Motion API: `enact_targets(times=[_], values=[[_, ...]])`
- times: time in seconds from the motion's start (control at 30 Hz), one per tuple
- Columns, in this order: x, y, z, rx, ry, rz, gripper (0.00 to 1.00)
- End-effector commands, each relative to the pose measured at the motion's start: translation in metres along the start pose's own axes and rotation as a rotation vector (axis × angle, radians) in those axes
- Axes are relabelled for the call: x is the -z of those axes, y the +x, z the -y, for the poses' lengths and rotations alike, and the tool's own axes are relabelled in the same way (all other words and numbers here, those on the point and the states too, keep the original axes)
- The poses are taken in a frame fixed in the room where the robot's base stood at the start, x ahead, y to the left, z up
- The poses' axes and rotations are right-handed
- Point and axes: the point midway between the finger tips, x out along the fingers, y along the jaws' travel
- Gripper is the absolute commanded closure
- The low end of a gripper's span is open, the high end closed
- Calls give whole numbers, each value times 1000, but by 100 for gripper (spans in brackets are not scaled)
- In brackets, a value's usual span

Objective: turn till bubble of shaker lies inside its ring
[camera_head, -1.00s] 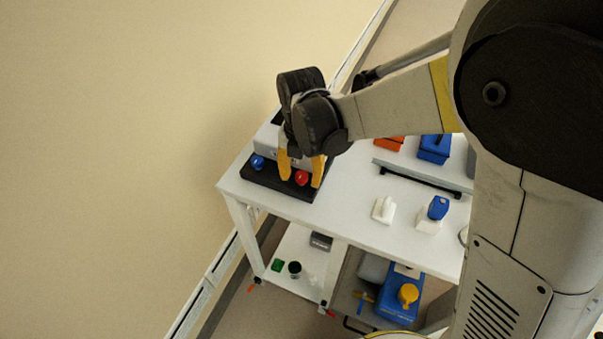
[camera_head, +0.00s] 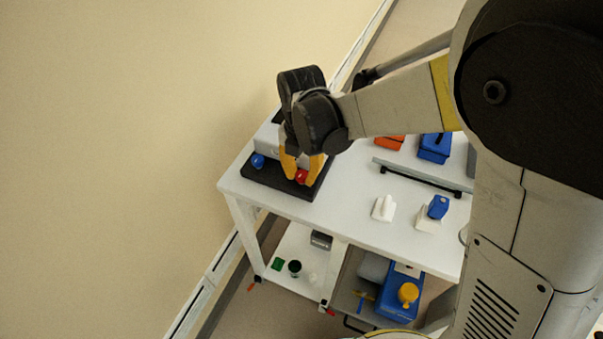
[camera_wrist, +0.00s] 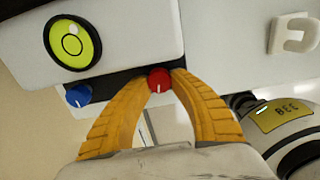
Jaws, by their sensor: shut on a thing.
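The shaker (camera_head: 268,146) is a light box on a black base at the table's left end. In the wrist view its front (camera_wrist: 130,30) carries a round yellow-green level (camera_wrist: 56,42). A dark ring is drawn on it, and a small pale bubble (camera_wrist: 72,29) seems to lie at the ring's upper edge, not centred. A red knob (camera_wrist: 159,79) sits between the yellow fingertips of my gripper (camera_wrist: 160,78), which is shut on it. The knob's white mark points down in the wrist view. A blue knob (camera_wrist: 78,95) is to the left, untouched.
On the white table (camera_head: 345,213), a white holder (camera_head: 383,208) and a blue-topped piece (camera_head: 437,207) stand to the right. Orange and blue blocks (camera_head: 435,147) lie farther back. A lower shelf holds small items. The wall is close on the left.

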Motion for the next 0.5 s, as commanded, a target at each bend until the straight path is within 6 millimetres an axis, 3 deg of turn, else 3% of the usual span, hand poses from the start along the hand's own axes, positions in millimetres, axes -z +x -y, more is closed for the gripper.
enact_targets(times=[0.5], values=[[0, 0, -1, 1, 332, -1, 100]])
